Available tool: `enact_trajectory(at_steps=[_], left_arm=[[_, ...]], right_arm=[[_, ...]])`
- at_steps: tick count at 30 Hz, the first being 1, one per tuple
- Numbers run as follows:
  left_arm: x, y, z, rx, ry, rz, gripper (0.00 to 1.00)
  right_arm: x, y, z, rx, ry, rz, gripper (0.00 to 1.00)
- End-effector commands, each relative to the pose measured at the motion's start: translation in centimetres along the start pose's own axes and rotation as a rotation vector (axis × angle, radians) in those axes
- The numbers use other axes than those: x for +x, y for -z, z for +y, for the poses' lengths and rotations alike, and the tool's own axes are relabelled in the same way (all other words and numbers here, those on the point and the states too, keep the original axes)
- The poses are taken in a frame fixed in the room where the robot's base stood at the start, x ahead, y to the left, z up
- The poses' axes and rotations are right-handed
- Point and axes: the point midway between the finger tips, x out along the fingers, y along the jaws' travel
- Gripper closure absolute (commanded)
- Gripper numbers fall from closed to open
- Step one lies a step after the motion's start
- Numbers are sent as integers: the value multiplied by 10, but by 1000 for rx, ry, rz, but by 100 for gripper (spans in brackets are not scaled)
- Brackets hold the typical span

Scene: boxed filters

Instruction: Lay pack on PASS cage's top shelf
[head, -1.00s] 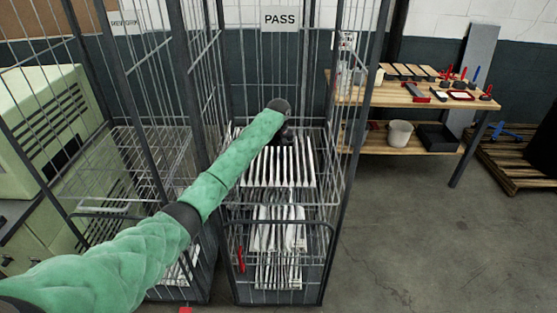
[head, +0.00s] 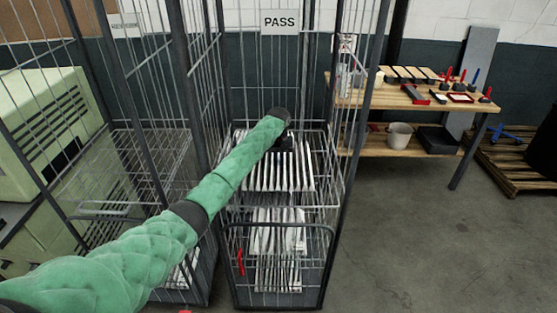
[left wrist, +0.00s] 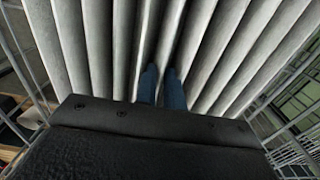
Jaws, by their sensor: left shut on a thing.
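The PASS cage is a grey wire cage under the PASS sign (head: 280,21). On its top shelf (head: 324,190) a row of thin white packs (head: 275,178) stands on edge, side by side. My left gripper (head: 285,144) is over the back of this row, partly hidden behind my dark wrist. In the left wrist view its two blue fingers (left wrist: 162,88) are close together, shut on a thin white pack (left wrist: 172,45) among the other white edges. Whether that pack rests on the shelf cannot be told.
Lower in the PASS cage are more white packs (head: 278,240) behind a wire gate with a red latch (head: 240,262). Another wire cage (head: 150,165) stands to the left. A wooden workbench (head: 400,95) with tools is at the right. The floor in front of it is clear.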

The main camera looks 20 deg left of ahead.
Motion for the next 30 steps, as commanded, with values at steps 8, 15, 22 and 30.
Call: enact_trajectory(at_steps=[8,15,22,30], left_arm=[[0,0,0,0,0,0,100],[4,0,0,0,0,0,100],[5,0,0,0,0,0,100],[5,0,0,0,0,0,81]], right_arm=[[0,0,2,-1,-2,0,64],[-1,-1,4,-1,-3,-1,64],[-1,-1,4,-2,-3,-1,64],[-1,-1,3,-1,-2,-1,64]])
